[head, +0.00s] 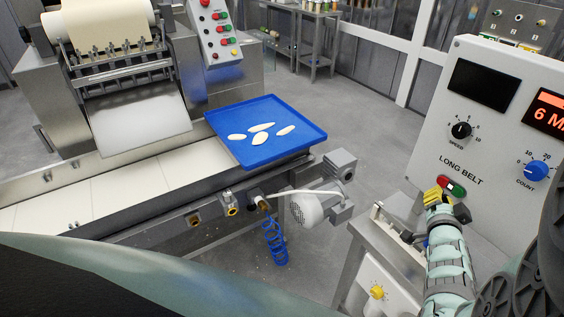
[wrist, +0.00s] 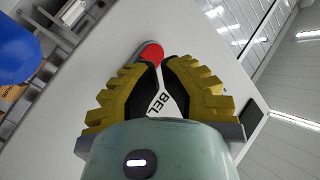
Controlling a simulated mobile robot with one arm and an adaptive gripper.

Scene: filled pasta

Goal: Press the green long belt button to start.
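The long belt button is a red-and-green oval under the "LONG BELT" label on the white control panel (head: 488,130). In the head view its red part (head: 444,181) is on the left and its green part (head: 459,190) on the right. My gripper (head: 441,193), with yellow ribbed fingers, is just below the button. In the wrist view my gripper (wrist: 158,62) has its fingertips together, with nothing held between them. The red end (wrist: 151,52) shows just past the tips; the green part is hidden behind the fingers. I cannot tell whether the tips touch the panel.
The panel also carries a speed knob (head: 461,130), a blue count knob (head: 537,170) and two displays. A blue tray (head: 300,143) with several pasta pieces lies on the belt machine at left.

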